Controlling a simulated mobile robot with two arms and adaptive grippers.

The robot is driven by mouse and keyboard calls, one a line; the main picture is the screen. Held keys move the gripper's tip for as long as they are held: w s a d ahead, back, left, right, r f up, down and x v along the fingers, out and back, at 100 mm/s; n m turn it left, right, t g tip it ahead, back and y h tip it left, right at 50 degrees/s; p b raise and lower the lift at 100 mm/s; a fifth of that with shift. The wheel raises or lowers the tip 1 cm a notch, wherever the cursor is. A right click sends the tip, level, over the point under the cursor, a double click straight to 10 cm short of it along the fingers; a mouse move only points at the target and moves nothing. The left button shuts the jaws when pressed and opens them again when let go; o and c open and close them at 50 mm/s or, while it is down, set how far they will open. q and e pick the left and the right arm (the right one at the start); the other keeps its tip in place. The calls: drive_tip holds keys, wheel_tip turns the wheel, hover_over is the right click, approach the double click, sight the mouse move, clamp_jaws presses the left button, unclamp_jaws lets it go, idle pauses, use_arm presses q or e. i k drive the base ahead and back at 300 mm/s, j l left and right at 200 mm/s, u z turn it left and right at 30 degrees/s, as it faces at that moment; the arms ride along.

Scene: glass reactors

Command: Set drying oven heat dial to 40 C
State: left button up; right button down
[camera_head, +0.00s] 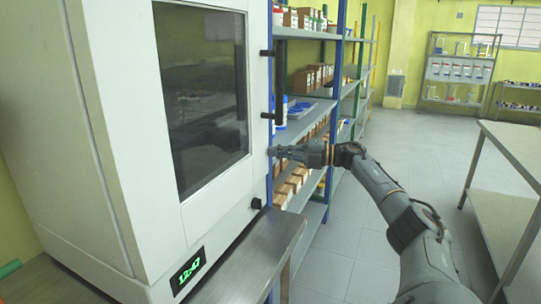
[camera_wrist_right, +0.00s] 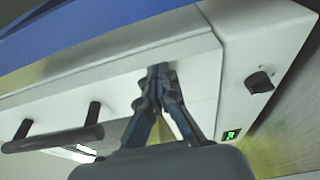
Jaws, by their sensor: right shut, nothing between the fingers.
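The white drying oven (camera_head: 110,120) stands at the left in the head view, with a dark glass window in its door. Its black heat dial (camera_head: 256,203) is low on the front; it also shows at the right of the right wrist view (camera_wrist_right: 259,82). The dial's setting is too small to read. A green display (camera_head: 188,270) reads 12:47. My right gripper (camera_head: 272,151) is shut and empty, in front of the door, above the dial and below the door handle. In the wrist view its fingertips (camera_wrist_right: 160,70) appear left of the dial. My left gripper is not in view.
The black door handle (camera_head: 279,88) projects from the oven above my right gripper. The oven stands on a metal bench (camera_head: 240,270). Loaded blue-post shelves (camera_head: 310,92) stand behind it. Another table (camera_head: 512,145) is at the right, with open floor between.

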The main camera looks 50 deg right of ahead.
sight(256, 204)
drive_tip(key=k+l, duration=0.15)
drive_tip(key=l, duration=0.15)
drive_tip(key=k+l, duration=0.55)
drive_tip(key=l+z, duration=0.05)
drive_tip(key=l, duration=0.05)
